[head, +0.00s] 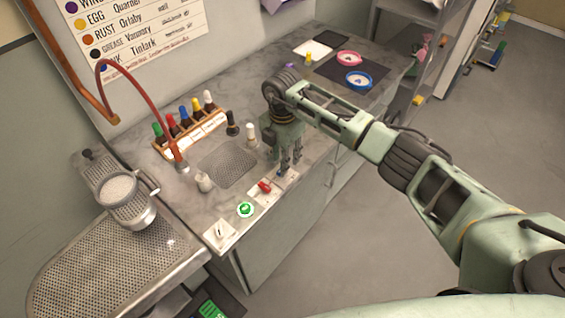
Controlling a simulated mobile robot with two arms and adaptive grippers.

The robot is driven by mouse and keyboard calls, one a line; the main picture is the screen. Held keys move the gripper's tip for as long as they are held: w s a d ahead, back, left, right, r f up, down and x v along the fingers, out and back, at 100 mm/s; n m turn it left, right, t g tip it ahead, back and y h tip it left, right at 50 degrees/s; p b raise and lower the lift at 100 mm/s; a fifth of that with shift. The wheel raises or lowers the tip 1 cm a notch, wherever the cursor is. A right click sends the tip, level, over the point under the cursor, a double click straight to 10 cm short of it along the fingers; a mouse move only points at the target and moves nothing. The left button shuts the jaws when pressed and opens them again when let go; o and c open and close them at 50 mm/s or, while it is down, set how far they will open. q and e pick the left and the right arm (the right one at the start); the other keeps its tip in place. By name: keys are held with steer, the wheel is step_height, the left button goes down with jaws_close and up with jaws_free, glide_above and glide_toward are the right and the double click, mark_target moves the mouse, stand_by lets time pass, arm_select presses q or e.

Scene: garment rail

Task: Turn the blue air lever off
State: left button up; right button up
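The blue air lever is mostly hidden; only a small dark blue piece (281,174) shows below my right gripper's fingers, on a pale plate at the bench's front edge. My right gripper (287,165) points down right over this plate. I cannot tell whether its fingers touch the lever or how far apart they are. My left gripper is out of view.
Along the front edge are a red lever (265,187), a green button (245,209) and a white switch plate (219,233). A bottle rack (192,137), small bottles and a red hose (150,105) stand behind. Blue (358,80) and pink (349,58) rings lie at the back right.

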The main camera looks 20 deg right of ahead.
steer(key=shift+f+p, duration=0.3)
steer(key=shift+f, duration=1.65)
jaws_close()
